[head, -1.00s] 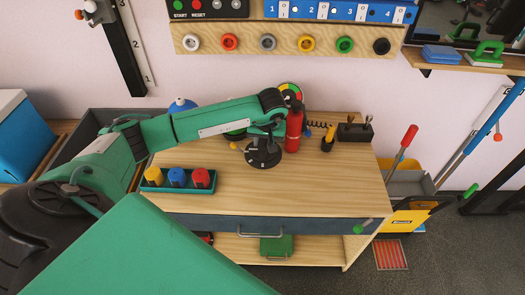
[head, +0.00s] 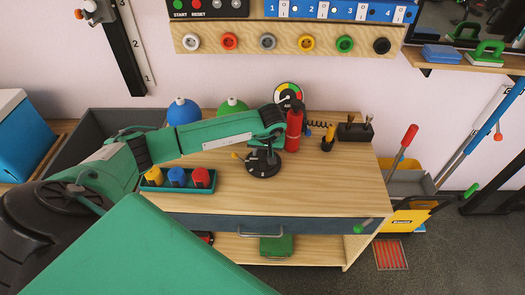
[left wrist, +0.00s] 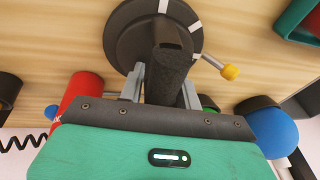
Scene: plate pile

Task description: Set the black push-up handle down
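The black push-up handle (head: 263,165) has a round dark base with white marks and a thin side lever with a yellow knob. In the head view it is over the middle of the wooden workbench top (head: 310,190). My left gripper (head: 265,147) is above it, pointing down. In the left wrist view the two grey fingers (left wrist: 160,85) stand on either side of the black grip (left wrist: 167,72), closed on it, with the round base (left wrist: 125,35) beyond. I cannot tell whether the base touches the bench top. My right gripper is not in view.
A red extinguisher-shaped bottle (head: 294,127) stands close behind right. A green tray (head: 150,187) with yellow, blue and red knobs is at left. Blue (head: 183,112) and green (head: 232,106) domes and a gauge (head: 288,94) are behind. The bench's right front is clear.

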